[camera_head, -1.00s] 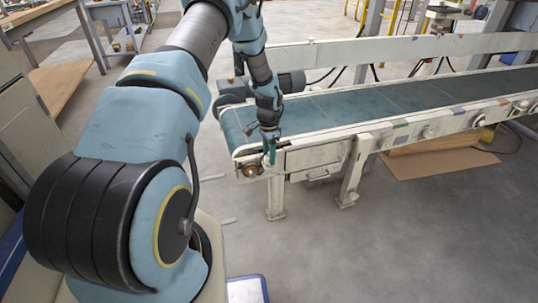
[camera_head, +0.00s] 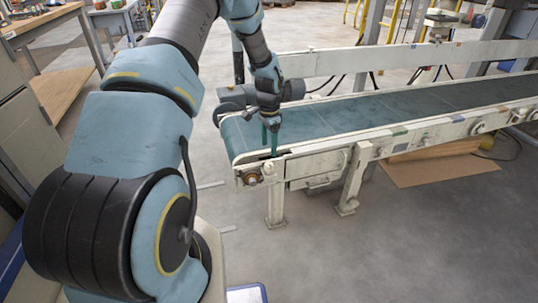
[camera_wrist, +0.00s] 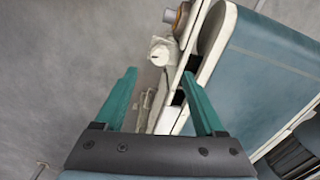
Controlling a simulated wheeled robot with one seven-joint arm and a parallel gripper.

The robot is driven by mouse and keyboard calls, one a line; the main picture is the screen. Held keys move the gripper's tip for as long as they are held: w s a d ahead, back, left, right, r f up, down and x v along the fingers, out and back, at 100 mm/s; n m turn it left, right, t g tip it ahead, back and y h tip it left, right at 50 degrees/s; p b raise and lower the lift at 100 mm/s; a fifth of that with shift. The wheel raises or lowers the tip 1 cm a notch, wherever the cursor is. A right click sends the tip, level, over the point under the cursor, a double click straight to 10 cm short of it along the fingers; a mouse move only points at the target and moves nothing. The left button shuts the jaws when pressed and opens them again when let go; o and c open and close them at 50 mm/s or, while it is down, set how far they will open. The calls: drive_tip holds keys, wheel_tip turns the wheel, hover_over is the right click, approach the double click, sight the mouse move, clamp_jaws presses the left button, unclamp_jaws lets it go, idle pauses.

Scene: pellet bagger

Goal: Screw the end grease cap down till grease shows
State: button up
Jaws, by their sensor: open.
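A small round brass-coloured fitting (camera_head: 252,179) sits on the near end of the conveyor's side frame. In the wrist view a brownish round part (camera_wrist: 182,17) shows at the top, with a pale cylindrical knob (camera_wrist: 162,51) just below it. I cannot tell for sure which of these is the grease cap. My gripper (camera_head: 270,150) is above the conveyor end, pointing down. In the wrist view its two green fingers (camera_wrist: 160,76) are spread wide with nothing between them. Both parts lie beyond the fingertips, untouched. No grease can be made out.
The conveyor's blue-green belt (camera_head: 350,113) runs off to the right, with a white side rail (camera_head: 410,141) along its front. A grey motor (camera_head: 280,91) stands behind its near end. White legs (camera_head: 353,180) hold it up. The grey floor (camera_head: 400,245) in front is clear.

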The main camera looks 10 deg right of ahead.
drive_tip(key=shift+r, duration=1.15)
drive_tip(key=shift+r, duration=0.1)
drive_tip(key=s+a+r+n, duration=0.7)
drive_tip(key=s+a+r, duration=0.2)
drive_tip(key=a+r, duration=0.4)
drive_tip(key=s+a+r+n+t, duration=0.1)
drive_tip(key=s+a+r+n, duration=0.25)
drive_tip(key=s, duration=0.25)
drive_tip(key=s+a+r+n+t, duration=0.1)
drive_tip(key=s+a+r+n, duration=0.1)
drive_tip(key=s+a+n, duration=0.3)
wheel_tip(320, 180, up, 17)
drive_tip(key=s+d+m+p, duration=0.1)
drive_tip(key=m+p, duration=0.1)
drive_tip(key=p, duration=1.5)
drive_tip(key=shift+f, duration=0.1)
drive_tip(key=shift+c, duration=0.4)
